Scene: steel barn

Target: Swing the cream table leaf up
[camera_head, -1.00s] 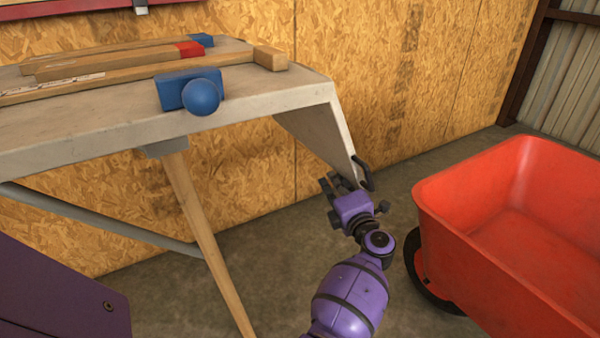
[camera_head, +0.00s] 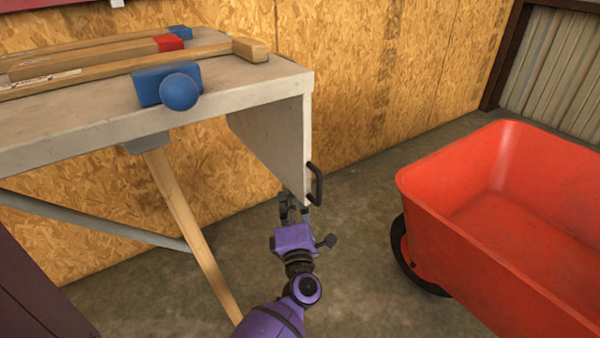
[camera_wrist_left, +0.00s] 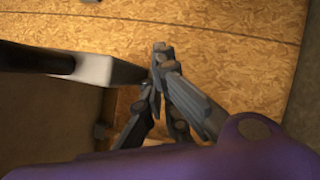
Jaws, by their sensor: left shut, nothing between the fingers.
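The cream table leaf (camera_head: 307,135) hangs nearly straight down from the right end of the workbench (camera_head: 235,97). A black handle (camera_head: 316,184) sits on its outer face near the lower edge. My left gripper (camera_head: 288,203) is at the leaf's lower edge, on the inner side, away from the handle. Its fingers are shut with nothing between them. In the left wrist view the fingertips (camera_wrist_left: 160,62) are close to the leaf's end (camera_wrist_left: 95,69); I cannot tell whether they touch it. The right gripper is not in view.
A blue block with a ball (camera_head: 179,92) and several wooden bars (camera_head: 150,65) lie on the bench top. A red cart (camera_head: 470,240) stands to the right, with bare floor between it and the leaf. A wooden leg (camera_head: 190,225) slants under the bench. A chipboard wall stands behind.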

